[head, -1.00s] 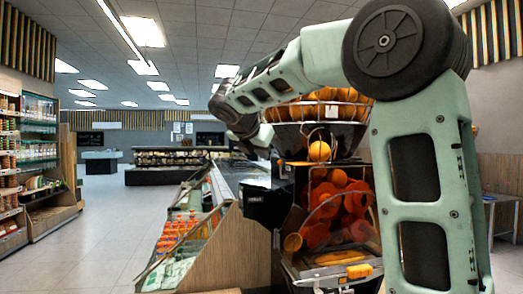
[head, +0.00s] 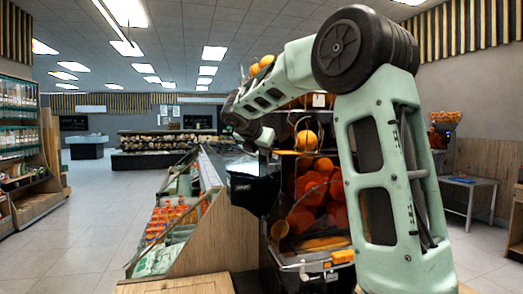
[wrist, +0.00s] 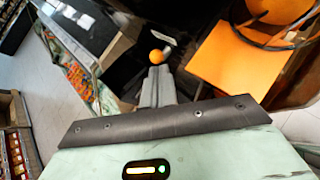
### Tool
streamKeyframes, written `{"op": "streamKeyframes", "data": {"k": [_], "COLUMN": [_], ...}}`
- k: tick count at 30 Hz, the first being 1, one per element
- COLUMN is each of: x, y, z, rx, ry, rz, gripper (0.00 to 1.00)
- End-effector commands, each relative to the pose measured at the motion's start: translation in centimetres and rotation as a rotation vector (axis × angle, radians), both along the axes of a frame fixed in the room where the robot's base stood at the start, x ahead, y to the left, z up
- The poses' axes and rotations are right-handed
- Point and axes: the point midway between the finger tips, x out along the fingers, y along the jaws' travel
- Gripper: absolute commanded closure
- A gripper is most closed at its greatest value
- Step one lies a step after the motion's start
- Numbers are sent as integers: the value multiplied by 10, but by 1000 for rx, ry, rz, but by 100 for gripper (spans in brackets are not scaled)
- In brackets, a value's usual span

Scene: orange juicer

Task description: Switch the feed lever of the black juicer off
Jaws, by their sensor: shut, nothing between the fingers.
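The black juicer (head: 268,186) stands right of centre in the head view, with oranges behind its clear front. My arm crosses its upper part and right side. In the wrist view my gripper (wrist: 157,70) is shut and empty, its fingers pointing at the juicer's dark body. A small orange ball (wrist: 157,57) shows right at the fingertips, with a short grey piece beside it. It may be the feed lever's knob; contact cannot be told. The juicer's orange panel (wrist: 222,60) lies right of the fingers. In the head view my arm hides the fingertips and the lever.
A wooden-sided display with bottles (head: 170,222) stands left of the juicer. A white table (head: 468,182) and a stand of oranges (head: 445,118) are at the right. Shelves (head: 22,150) line the far left. The floor (head: 90,225) at left is clear.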

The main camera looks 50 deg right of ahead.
Motion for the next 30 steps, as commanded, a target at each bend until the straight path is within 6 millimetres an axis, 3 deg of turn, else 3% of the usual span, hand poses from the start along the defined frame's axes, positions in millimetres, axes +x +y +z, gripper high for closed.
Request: {"op": "streamKeyframes", "data": {"k": [30], "x": [7], "y": [-3], "z": [9], "rx": [62], "ry": [101], "rz": [2], "gripper": [100]}}
